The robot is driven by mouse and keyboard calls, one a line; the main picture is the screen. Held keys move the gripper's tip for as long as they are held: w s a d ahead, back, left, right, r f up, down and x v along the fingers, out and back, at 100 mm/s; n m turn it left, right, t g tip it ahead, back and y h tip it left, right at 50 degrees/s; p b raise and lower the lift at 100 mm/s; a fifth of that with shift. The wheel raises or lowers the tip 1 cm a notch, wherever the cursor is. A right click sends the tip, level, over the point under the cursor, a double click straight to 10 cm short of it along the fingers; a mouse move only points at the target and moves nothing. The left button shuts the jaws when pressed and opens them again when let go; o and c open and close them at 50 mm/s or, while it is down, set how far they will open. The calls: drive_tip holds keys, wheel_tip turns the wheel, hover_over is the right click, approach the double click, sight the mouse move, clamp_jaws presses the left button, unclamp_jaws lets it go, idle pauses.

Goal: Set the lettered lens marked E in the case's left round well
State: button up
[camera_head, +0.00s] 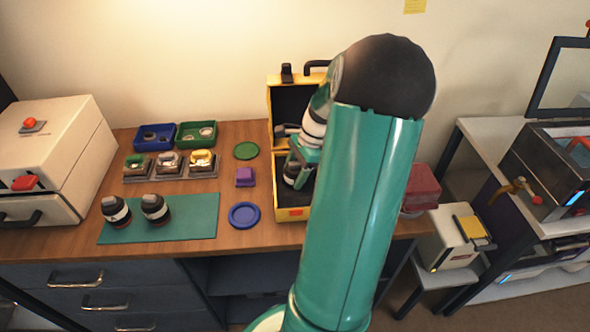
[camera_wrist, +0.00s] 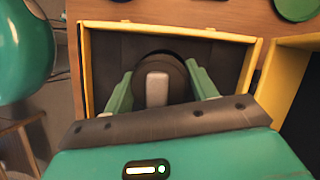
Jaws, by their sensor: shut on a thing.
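The yellow case (camera_head: 293,213) stands open on the bench with a dark inside; it also shows in the wrist view (camera_wrist: 248,68). My gripper (camera_head: 296,166) is down in the case and shut on a dark round lens (camera_head: 290,174). In the wrist view my gripper (camera_wrist: 158,88) has its two green fingers on either side of this lens (camera_wrist: 178,72), which has a grey block on its top. A black curved edge shows just behind the lens. I cannot read its letter or tell whether it is seated. Two similar lenses (camera_head: 117,211) (camera_head: 156,209) stand upright on the mat.
The teal mat (camera_head: 190,228), blue dish (camera_head: 244,215), purple block (camera_head: 245,177) and green disc (camera_head: 246,151) lie left of the case. Blue (camera_head: 140,147) and green (camera_head: 184,141) trays stand at the back. A red box (camera_head: 421,182) is right of the case.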

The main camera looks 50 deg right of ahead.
drive_tip(key=shift+f, duration=0.2)
drive_tip(key=o, duration=1.4)
drive_tip(key=shift+r, duration=0.1)
drive_tip(key=shift+r, duration=4.45)
